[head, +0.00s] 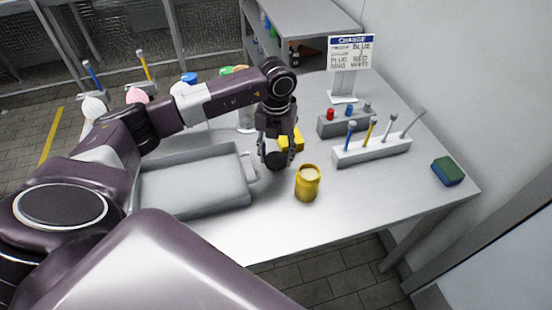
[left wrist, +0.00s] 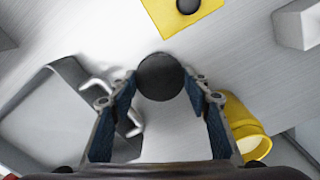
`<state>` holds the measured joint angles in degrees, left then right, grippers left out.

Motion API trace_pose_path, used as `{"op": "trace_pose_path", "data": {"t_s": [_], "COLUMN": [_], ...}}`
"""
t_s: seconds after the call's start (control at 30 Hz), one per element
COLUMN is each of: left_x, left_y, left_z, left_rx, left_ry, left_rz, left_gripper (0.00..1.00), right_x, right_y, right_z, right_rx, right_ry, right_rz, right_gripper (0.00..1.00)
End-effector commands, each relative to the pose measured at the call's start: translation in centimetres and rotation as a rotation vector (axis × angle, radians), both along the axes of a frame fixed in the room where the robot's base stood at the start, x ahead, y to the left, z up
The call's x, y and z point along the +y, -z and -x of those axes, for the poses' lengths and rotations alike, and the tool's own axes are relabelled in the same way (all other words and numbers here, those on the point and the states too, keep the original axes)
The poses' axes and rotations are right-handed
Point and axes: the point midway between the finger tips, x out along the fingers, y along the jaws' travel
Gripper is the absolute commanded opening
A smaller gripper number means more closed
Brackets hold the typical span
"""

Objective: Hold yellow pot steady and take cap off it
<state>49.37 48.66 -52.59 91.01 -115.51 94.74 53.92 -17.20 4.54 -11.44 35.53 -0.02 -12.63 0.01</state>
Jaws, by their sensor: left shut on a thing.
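The yellow pot (head: 307,184) stands upright on the table, with its mouth open and pale inside. It also shows at the right of the left wrist view (left wrist: 238,118). My left gripper (head: 276,152) is left of the pot and apart from it. It is shut on a dark round cap (head: 275,160), which shows between the fingertips in the left wrist view (left wrist: 160,77). The cap is clear of the pot. My right gripper is not in view.
A grey tray (head: 247,160) lies left of the gripper. A yellow block (head: 297,138) with a dark round spot on top is behind it. A rack of brushes (head: 372,150), a sign (head: 350,52) and a green-blue sponge (head: 448,171) are to the right. The front table area is clear.

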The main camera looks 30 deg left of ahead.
Motion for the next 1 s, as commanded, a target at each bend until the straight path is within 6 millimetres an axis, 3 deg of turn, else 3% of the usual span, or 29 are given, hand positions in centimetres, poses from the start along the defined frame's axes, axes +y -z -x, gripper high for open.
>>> {"op": "trace_pose_path", "data": {"t_s": [0.13,0.57,0.6,0.7,1.0], "left_x": [0.0,0.0,0.0,0.0,0.0], "left_y": [1.9,2.6,2.5,2.4,2.3], "left_z": [0.1,0.0,0.0,0.0,0.0], "left_rx": [0.002,0.000,0.000,0.000,0.000], "left_ry": [0.000,0.000,0.000,0.000,0.000], "left_rz": [0.000,0.000,0.000,0.000,0.000], "left_gripper": [0.15,0.15,0.48,0.59,0.62], "right_x": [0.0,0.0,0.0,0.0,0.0], "right_y": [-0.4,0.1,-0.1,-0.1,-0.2], "right_z": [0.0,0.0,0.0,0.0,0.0], "right_rx": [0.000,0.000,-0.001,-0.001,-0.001], "right_ry": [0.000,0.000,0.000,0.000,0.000], "right_rz": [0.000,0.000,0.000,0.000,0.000], "right_gripper": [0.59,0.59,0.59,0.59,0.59]}}
